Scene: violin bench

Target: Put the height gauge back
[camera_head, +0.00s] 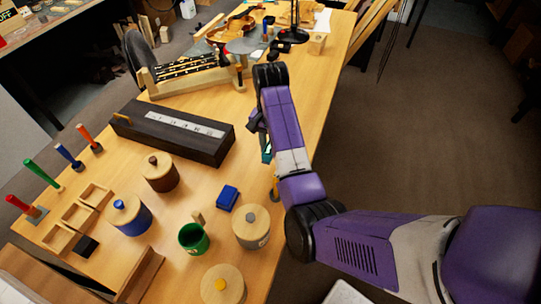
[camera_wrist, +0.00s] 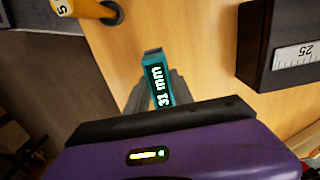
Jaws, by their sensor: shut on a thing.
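In the head view, the teal gauge (camera_head: 267,152) shows only in part beside my purple arm. My gripper (camera_head: 258,138) is there to the right of the long dark box, mostly hidden by the arm. I cannot tell how high the gauge is above the bench.
The dark box with a ruler strip (camera_head: 170,132) lies left of my gripper; it also shows in the wrist view (camera_wrist: 268,70). Round wooden lidded pots (camera_head: 160,173), a blue block (camera_head: 227,198), a green cup (camera_head: 193,238) and small wooden trays (camera_head: 78,215) stand in front. The bench's right edge is near.

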